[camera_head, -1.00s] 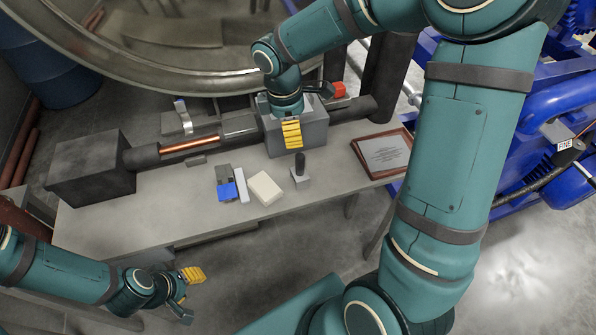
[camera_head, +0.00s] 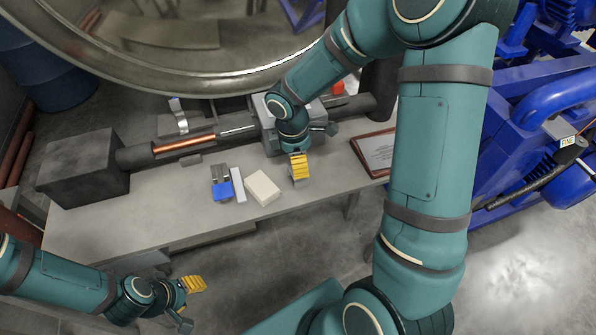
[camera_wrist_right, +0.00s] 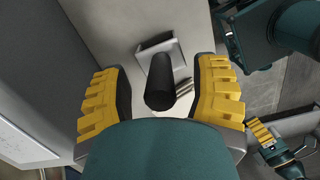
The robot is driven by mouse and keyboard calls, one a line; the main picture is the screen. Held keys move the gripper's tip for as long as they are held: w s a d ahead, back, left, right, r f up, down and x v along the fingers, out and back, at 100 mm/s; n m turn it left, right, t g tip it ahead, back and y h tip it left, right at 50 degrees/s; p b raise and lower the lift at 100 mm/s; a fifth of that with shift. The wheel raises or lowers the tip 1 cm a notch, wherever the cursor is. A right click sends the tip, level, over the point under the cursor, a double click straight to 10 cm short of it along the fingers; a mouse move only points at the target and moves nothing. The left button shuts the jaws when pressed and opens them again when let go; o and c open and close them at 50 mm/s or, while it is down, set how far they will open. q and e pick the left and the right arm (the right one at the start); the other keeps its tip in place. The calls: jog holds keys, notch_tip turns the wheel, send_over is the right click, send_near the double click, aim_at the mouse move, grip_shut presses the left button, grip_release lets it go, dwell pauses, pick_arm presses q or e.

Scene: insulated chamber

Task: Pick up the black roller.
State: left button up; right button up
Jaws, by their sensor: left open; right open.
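The black roller (camera_wrist_right: 160,82) stands on the table in the right wrist view, between the two yellow fingers of my right gripper (camera_wrist_right: 160,98). I see gaps on both sides of it, so the fingers are not closed on it. In the head view my right gripper (camera_head: 299,168) is over the table and hides the roller. My left gripper (camera_head: 190,300) is open and empty, off the table's front edge at the lower left.
On the table (camera_head: 110,225) lie a white block (camera_head: 263,188), a blue and grey item (camera_head: 222,188) and a framed plaque (camera_head: 376,152). A grey machine with a copper rod (camera_head: 185,144) runs along the back. The table's left front is clear.

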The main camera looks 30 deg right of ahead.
jog(key=shift+o, duration=0.2)
jog(key=shift+r, duration=0.1)
grip_shut()
